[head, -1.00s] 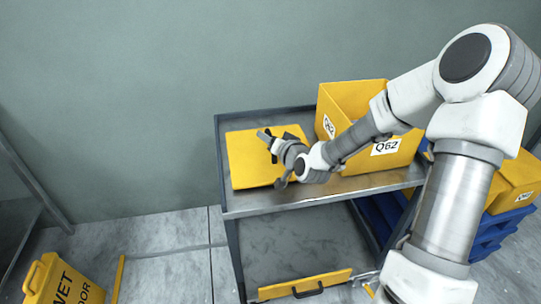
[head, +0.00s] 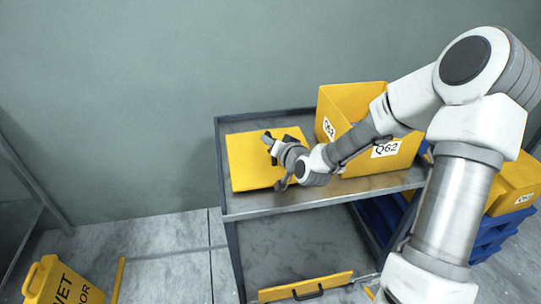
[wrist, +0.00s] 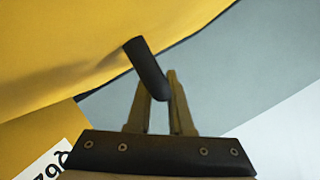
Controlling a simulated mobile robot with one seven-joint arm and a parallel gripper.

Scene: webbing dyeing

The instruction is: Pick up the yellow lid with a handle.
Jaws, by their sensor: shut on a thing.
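The flat yellow lid (head: 248,160) lies on the top shelf of the cart, left of a yellow bin. My gripper (head: 272,146) is over the lid. In the wrist view, my gripper (wrist: 160,105) is shut on the lid's dark handle (wrist: 149,66), a short black bar between the two fingers. The lid's yellow surface (wrist: 70,50) fills the upper left of that view. My wrist hides part of the lid and most of the handle in the head view. I cannot tell any gap between lid and shelf.
The yellow bin (head: 350,102) labelled Q62 stands close on the right. The metal cart (head: 300,205) has a raised rim. Another yellow panel with a black handle (head: 306,287) is low on the cart. A yellow wet-floor sign (head: 58,283) stands lower left.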

